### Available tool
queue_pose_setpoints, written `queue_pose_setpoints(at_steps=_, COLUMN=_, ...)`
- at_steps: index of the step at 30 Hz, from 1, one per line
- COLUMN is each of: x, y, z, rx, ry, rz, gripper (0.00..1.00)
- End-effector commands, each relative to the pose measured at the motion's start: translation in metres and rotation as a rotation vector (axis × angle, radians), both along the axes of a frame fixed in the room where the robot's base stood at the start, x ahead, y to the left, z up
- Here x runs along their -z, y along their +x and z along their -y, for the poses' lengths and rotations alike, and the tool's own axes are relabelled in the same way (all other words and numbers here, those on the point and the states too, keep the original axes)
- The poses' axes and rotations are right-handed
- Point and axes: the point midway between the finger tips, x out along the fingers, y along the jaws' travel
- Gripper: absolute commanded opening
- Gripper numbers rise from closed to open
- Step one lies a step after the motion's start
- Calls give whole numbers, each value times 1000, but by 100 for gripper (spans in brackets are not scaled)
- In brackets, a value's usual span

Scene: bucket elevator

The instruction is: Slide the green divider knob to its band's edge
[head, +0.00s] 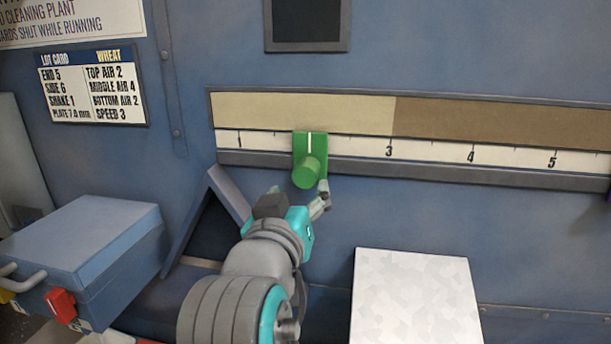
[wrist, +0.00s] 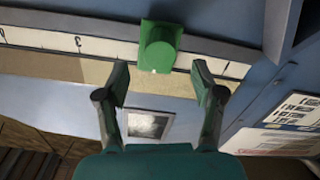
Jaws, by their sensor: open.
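The green divider knob (head: 309,168) sits on the white numbered scale (head: 355,147), between the marks 1 and 3, with a white line on its plate. Above the scale, a cream band (head: 290,108) meets a brown band (head: 480,122) just right of the mark 3. The knob is left of that edge, under the cream band. My gripper (wrist: 158,76) is open in the wrist view, one finger on each side of the green knob (wrist: 158,48). Contact cannot be told. In the head view one finger shows just right of the knob; the other is hidden.
A blue box (head: 85,250) with a red latch is at the lower left, and a pale speckled panel (head: 415,300) at the lower right. A lot card (head: 92,88) hangs at the upper left. The scale right of the knob is clear.

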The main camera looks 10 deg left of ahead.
Motion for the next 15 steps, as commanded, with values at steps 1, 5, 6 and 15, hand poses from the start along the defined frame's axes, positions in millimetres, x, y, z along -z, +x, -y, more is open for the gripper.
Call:
queue_pose_setpoints(at_steps=1, x=0, y=10, z=1, rx=3, ry=-1, rz=0, gripper=68)
queue_pose_setpoints(at_steps=5, x=0, y=33, z=2, rx=2, ry=-1, rz=-1, gripper=68)
queue_pose_setpoints(at_steps=6, x=0, y=40, z=2, rx=2, ry=0, rz=-2, gripper=68)
queue_pose_setpoints(at_steps=15, x=0, y=68, z=2, rx=0, ry=1, rz=-1, gripper=68)
